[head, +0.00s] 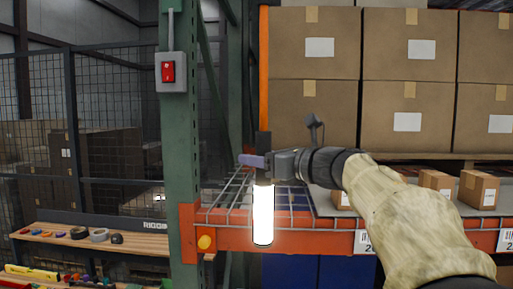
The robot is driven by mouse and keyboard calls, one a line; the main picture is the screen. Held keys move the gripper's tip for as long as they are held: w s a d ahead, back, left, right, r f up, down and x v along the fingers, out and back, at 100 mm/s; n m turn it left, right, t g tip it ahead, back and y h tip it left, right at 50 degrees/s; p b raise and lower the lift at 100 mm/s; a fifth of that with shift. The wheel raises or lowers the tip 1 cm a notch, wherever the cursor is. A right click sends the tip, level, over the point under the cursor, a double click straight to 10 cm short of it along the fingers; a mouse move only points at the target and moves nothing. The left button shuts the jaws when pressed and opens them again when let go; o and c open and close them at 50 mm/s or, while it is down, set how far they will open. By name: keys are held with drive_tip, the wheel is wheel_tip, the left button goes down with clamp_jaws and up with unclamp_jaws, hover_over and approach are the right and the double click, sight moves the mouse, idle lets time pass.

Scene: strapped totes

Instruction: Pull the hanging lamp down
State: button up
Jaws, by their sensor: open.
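The hanging lamp is a bright, glowing upright tube (263,215) with a dark upper part, in the middle of the head view, in front of the shelf edge. My gripper (262,162) reaches in from the right at the height of the dark upper part. It is open. One pale purple finger crosses in front of the dark part and sticks out to its left. The other finger is not clearly seen, and I cannot tell whether either touches the lamp. What the lamp hangs from does not show clearly.
A green rack post (181,130) with a red switch box (168,72) stands left of the lamp. An orange shelf beam (325,240) and wire deck lie behind it. Cardboard boxes (318,45) fill the upper shelf. A wooden bench (60,243) with tools is at the lower left.

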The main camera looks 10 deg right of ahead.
drive_tip(key=shift+w+a, duration=0.35)
drive_tip(key=shift+w, duration=0.05)
drive_tip(key=shift+c, duration=0.4)
clamp_jaws()
drive_tip(key=shift+f, duration=0.15)
